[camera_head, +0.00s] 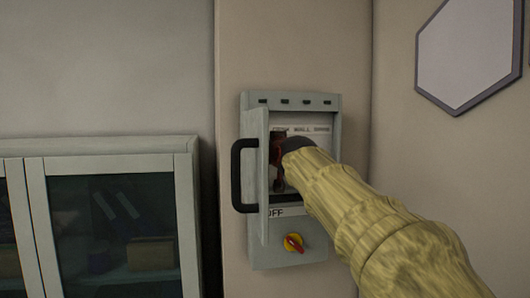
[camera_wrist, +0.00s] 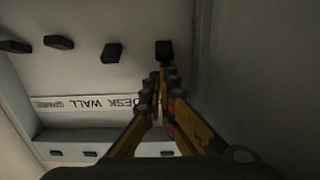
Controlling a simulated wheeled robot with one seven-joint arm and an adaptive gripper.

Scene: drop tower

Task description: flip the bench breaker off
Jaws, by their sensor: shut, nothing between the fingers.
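The grey breaker box (camera_head: 290,101) is on the wall, with its door (camera_head: 255,185) swung open on the left. Inside is a label strip (camera_head: 312,129), partly readable as desk, wall and spare. It appears upside down in the wrist view (camera_wrist: 72,104); no bench label is readable. Several black switches show there in a row. The rightmost switch (camera_wrist: 163,48) is right at my fingertips; I cannot tell whether they touch. My gripper (camera_wrist: 162,72) is shut and empty, inside the box. In the head view my arm partly hides it.
The door has a black handle (camera_head: 237,175). A red and yellow rotary knob (camera_head: 293,243) is below the opening, under a label ending in "FF" (camera_head: 275,211). A glass-fronted cabinet (camera_head: 120,145) stands to the left. A hexagonal panel (camera_head: 468,50) hangs on the right wall.

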